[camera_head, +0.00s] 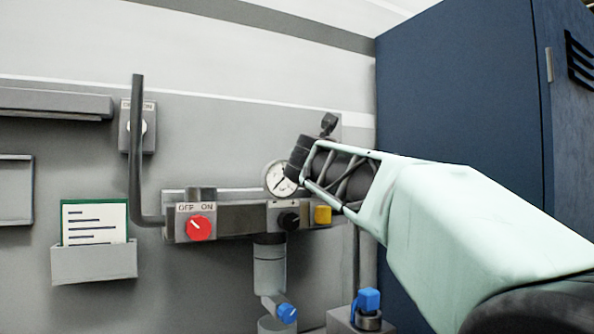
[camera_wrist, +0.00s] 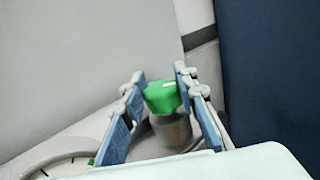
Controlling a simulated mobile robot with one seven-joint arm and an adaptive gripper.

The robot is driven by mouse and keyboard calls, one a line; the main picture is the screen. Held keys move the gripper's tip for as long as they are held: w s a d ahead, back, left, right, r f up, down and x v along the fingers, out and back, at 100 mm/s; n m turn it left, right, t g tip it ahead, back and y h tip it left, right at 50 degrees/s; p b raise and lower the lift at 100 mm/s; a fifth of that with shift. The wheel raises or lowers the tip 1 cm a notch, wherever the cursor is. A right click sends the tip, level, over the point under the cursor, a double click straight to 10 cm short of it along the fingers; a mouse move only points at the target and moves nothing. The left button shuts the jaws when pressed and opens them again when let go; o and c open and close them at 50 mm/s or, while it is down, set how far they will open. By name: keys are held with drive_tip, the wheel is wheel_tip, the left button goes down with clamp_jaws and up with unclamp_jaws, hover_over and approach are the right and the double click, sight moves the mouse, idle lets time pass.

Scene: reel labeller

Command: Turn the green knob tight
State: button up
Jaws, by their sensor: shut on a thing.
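The green knob (camera_wrist: 160,97) sits on a grey metal stem (camera_wrist: 173,131) in the wrist view. It has a small white mark on its upper right edge. My gripper (camera_wrist: 160,75) has one blue and grey finger on each side of the knob and is shut on it. In the head view my arm reaches in from the right and ends beside the round gauge (camera_head: 281,178). The green knob cannot be made out there, with my arm in front of that area. Part of a gauge dial (camera_wrist: 48,168) shows at lower left in the wrist view.
A red OFF/ON knob (camera_head: 199,228), a black knob (camera_head: 288,220) and a yellow block (camera_head: 322,215) line the wall unit. Blue handles (camera_head: 287,313) (camera_head: 368,300) are below. A dark blue cabinet (camera_head: 460,90) stands close on the right. A card holder (camera_head: 94,264) hangs left.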

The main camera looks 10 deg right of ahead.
drive_tip(key=o, duration=1.2)
drive_tip(key=shift+y+p, duration=0.3)
drive_tip(key=shift+p, duration=0.2)
drive_tip(key=n+y+p, duration=0.1)
drive_tip(key=p, duration=0.1)
drive_tip(key=n+y+p, duration=0.1)
drive_tip(key=p, duration=0.1)
drive_tip(key=shift+w+r, duration=0.1)
drive_tip(key=shift+r, duration=0.15)
drive_tip(key=shift+n+y+p, duration=0.3)
drive_tip(key=shift+y+p, duration=0.4)
drive_tip(key=shift+p, duration=0.2)
drive_tip(key=n+y+p, duration=0.1)
drive_tip(key=y+p, duration=0.1)
drive_tip(key=p, duration=0.3)
drive_tip(key=n+y+p, duration=0.2)
drive_tip(key=y+p, duration=0.1)
drive_tip(key=p, duration=0.3)
drive_tip(key=shift+n+y, duration=0.3)
